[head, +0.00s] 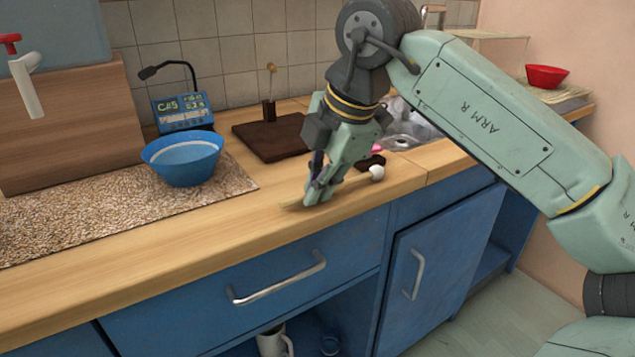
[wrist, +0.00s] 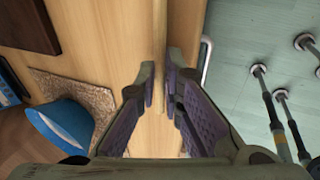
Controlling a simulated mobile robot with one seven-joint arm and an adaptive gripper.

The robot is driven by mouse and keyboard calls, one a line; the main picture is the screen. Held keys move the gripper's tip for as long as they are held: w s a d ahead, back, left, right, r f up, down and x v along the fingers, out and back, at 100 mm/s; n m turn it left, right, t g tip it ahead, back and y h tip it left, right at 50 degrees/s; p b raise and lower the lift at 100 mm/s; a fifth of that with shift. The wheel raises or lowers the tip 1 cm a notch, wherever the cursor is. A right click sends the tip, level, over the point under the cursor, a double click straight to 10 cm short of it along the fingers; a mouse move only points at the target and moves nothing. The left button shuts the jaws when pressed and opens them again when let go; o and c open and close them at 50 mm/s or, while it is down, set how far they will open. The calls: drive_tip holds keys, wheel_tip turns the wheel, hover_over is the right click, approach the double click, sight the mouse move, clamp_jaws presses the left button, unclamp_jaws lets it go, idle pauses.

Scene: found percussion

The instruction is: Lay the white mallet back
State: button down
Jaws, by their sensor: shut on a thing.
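The white mallet has a round white head (head: 377,172) and a thin pale wooden stick (head: 292,206). In the head view it is low over the counter's front part, head to the right. I cannot tell whether it touches the wood. My gripper (head: 318,192) points down and is shut on the stick. In the wrist view the stick (wrist: 160,45) runs up between my fingertips (wrist: 161,85); the white head is out of that view. A small dark piece (head: 372,162) with a pink thing (head: 376,149) lies just behind the white head, partly hidden by my gripper.
A blue bowl (head: 183,160) stands on a speckled mat (head: 90,222) at left, before a small lamp and a blue display (head: 183,108). A dark board (head: 268,138) with an upright stick lies behind. A sink (head: 410,132) is at right. Bare counter (head: 245,215) lies left of my gripper.

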drive_tip(key=shift+f+b, duration=0.3)
drive_tip(key=shift+f, duration=0.05)
drive_tip(key=c, duration=1.6)
unclamp_jaws()
drive_tip(key=shift+c, duration=0.2)
drive_tip(key=shift+r, duration=0.1)
drive_tip(key=v, duration=1.2)
